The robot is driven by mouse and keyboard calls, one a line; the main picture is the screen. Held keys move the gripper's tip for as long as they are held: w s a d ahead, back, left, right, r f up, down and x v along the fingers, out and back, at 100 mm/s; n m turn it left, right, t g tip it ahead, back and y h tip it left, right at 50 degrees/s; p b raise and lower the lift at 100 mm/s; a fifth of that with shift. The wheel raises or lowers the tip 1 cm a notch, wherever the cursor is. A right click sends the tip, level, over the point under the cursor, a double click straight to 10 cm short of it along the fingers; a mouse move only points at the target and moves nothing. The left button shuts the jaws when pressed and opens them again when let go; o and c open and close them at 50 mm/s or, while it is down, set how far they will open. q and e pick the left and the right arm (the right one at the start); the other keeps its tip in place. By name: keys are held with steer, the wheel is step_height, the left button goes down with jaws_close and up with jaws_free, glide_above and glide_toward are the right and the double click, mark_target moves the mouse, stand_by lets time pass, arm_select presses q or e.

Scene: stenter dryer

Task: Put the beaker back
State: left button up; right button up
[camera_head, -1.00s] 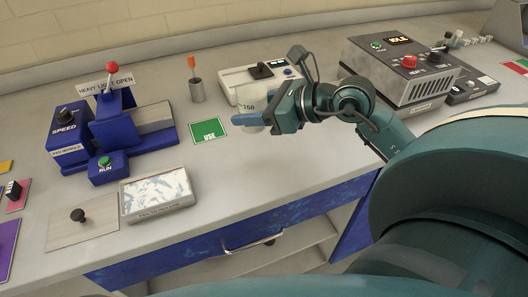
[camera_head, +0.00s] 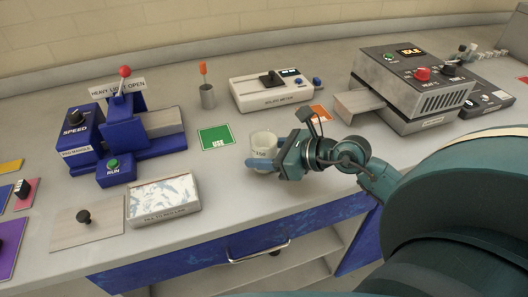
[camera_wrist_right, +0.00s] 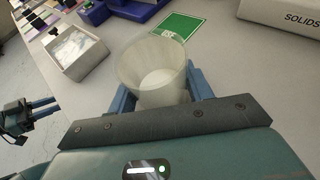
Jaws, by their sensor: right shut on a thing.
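The beaker (camera_head: 264,140) is a pale, translucent cup marked 150. It looks upright, right of the green USE mat (camera_head: 215,138) and near the counter's front. My right gripper (camera_head: 262,163) is shut on it, with a blue finger on each side in the right wrist view, where the beaker (camera_wrist_right: 158,72) looks empty. I cannot tell whether its base touches the counter. The USE mat (camera_wrist_right: 172,28) lies beyond it there. A dark gripper with blue fingers, my left gripper (camera_wrist_right: 52,105), shows at the left edge of the wrist view; its opening is unclear.
The solids meter (camera_head: 272,90) stands behind, with an orange card (camera_head: 320,113) near its right end. A grey heater box (camera_head: 415,88) is at right. A cup holding an orange-topped stick (camera_head: 207,95), a blue machine (camera_head: 125,125) and a tray (camera_head: 163,207) are at left. Counter around the beaker is clear.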

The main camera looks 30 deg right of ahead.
steer(key=shift+f, duration=0.25)
steer(key=o, duration=1.1)
steer(key=shift+r, duration=0.1)
steer(key=shift+r, duration=0.3)
steer(key=shift+s+d, duration=0.2)
steer(key=shift+s, duration=0.1)
steer(key=b+v, duration=0.1)
steer(key=v, duration=1)
steer(key=shift+s+r+b, duration=0.1)
steer(key=shift+r+b, duration=0.05)
steer(key=shift+b, duration=0.2)
